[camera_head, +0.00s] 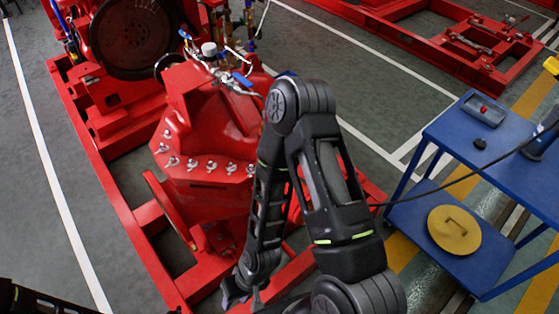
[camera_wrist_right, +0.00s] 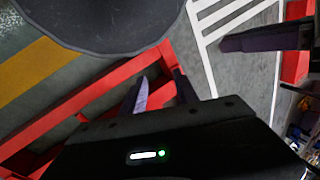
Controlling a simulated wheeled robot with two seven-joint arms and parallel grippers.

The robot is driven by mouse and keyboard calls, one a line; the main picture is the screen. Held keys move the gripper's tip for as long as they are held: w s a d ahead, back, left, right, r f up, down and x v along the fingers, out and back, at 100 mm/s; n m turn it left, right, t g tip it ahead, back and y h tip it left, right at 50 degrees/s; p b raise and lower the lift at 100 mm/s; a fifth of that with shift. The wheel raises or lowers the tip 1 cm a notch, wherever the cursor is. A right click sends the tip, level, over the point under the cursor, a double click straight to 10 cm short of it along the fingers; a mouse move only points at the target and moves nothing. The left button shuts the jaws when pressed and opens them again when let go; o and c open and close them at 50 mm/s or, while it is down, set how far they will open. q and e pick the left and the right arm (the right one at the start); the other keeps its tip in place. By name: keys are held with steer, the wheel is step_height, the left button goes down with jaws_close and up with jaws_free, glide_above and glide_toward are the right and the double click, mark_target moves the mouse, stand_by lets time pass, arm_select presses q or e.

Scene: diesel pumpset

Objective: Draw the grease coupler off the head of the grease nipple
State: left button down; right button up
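My right arm reaches over the red pumpset (camera_head: 215,150) and bends down. Its right gripper (camera_head: 243,297) is low at the bottom of the head view, by the red base frame. In the right wrist view its two fingers (camera_wrist_right: 163,86) stand apart, and I see nothing held between them. I cannot make out the grease coupler or the grease nipple in either view. A thin black hose (camera_head: 462,178) runs from the right and passes behind my right arm, where its end is hidden. Only a dark piece of my left arm shows at the bottom left; its gripper is out of view.
A blue trolley (camera_head: 428,131) stands at the right, with a grey-and-red box (camera_head: 484,110) on top and a yellow disc (camera_head: 454,229) on its lower shelf. Red base rails (camera_head: 130,246) surround the pumpset. Another red frame (camera_head: 440,43) lies at the back right. Open grey floor lies left.

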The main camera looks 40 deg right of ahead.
steer(key=shift+o, duration=1.2)
steer(key=shift+w+d+r, duration=0.1)
steer(key=shift+w+d, duration=0.2)
steer(key=w+d+r+n+h+p, duration=0.1)
steer(key=w+d+r+n+p, duration=0.1)
steer(key=w+d+r+n, duration=0.35)
steer(key=w+d+r+n+h+p, duration=0.1)
steer(key=w+d+r+n+p, duration=0.1)
steer(key=w+d+n, duration=0.35)
steer(key=w+d+r+n, duration=0.1)
steer(key=d+r+n, duration=0.1)
steer(key=d+r, duration=0.3)
steer(key=w+d+r+n+h+p, duration=0.1)
steer(key=w+d+r+n, duration=0.1)
steer(key=d+r, duration=0.4)
steer(key=w+d+r+n+h+p, duration=0.1)
steer(key=d+r+n, duration=0.1)
steer(key=d+r, duration=0.4)
steer(key=shift+w+d+n+g, duration=0.3)
steer(key=shift+d+n+g, duration=0.1)
steer(key=shift+d, duration=0.3)
steer(key=shift+f, duration=0.1)
